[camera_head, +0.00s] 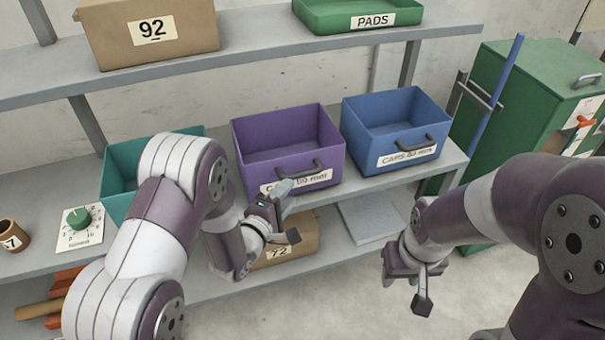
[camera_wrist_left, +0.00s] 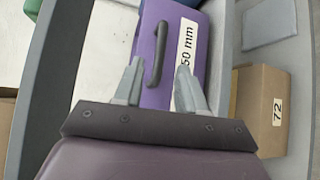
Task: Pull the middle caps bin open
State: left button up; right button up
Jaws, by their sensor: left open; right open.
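The middle caps bin is the purple bin (camera_head: 288,132) on the middle shelf, between a teal bin and a blue bin. Its front has a dark bar handle (camera_head: 301,169) and a white label, partly covered by my left gripper. My left gripper (camera_head: 287,212) is open in front of the purple bin's front. In the left wrist view, the purple front (camera_wrist_left: 194,20) lies beyond the open fingers (camera_wrist_left: 158,75), and the lower end of the handle (camera_wrist_left: 159,45) shows between the fingertips, without contact visible. My right gripper (camera_head: 405,288) is open and empty at the lower right, away from the shelf.
The blue caps bin (camera_head: 391,118) stands to the right and the teal bin (camera_head: 118,178) to the left, partly behind my left arm. A cardboard box marked 72 (camera_head: 290,243) sits on the shelf below. A green cabinet (camera_head: 520,95) with a blue pole stands at the right.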

aim_at(302, 177)
pick_arm(q)
jog(key=x, duration=0.9)
jog(key=shift+w+p, duration=0.15)
jog(key=shift+p, duration=0.25)
jog(key=shift+f, duration=0.1)
grip_shut()
